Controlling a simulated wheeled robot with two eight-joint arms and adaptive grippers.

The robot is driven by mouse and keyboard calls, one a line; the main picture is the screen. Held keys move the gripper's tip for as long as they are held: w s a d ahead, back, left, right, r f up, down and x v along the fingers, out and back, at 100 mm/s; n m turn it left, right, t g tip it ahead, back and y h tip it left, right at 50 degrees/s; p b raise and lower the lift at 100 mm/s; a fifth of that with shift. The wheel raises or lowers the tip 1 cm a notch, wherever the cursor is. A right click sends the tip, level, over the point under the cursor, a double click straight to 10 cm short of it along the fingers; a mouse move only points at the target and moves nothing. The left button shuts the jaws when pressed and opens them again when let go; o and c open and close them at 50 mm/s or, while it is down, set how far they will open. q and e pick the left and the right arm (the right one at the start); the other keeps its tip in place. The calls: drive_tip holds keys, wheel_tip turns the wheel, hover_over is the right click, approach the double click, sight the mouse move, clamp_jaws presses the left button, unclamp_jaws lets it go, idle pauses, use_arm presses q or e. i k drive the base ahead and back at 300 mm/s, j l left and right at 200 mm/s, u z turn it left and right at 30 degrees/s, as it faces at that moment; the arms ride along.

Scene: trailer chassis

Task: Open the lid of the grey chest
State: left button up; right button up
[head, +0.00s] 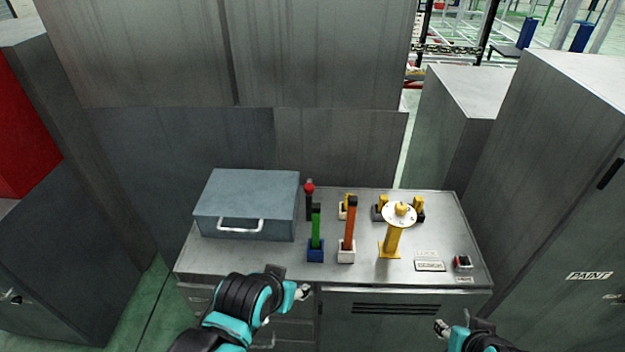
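The grey chest (250,188) sits at the left end of the metal cabinet top, with its lid down. A pale bar handle (240,226) is on its front face. My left gripper (303,291) is in front of the cabinet's front edge, below and to the right of the chest, apart from it. My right gripper (442,328) is low at the bottom right, in front of the cabinet and far from the chest. The fingers of both grippers are too small to tell whether they are open or shut.
Right of the chest on the cabinet (350,279) stand a red-knobbed lever (309,190), a green lever (316,225), an orange lever (350,222) and a yellow post with a round top (393,237). Tall grey cabinets stand behind and at both sides.

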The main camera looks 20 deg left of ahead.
sight(260, 195)
drive_tip(key=u, duration=1.25)
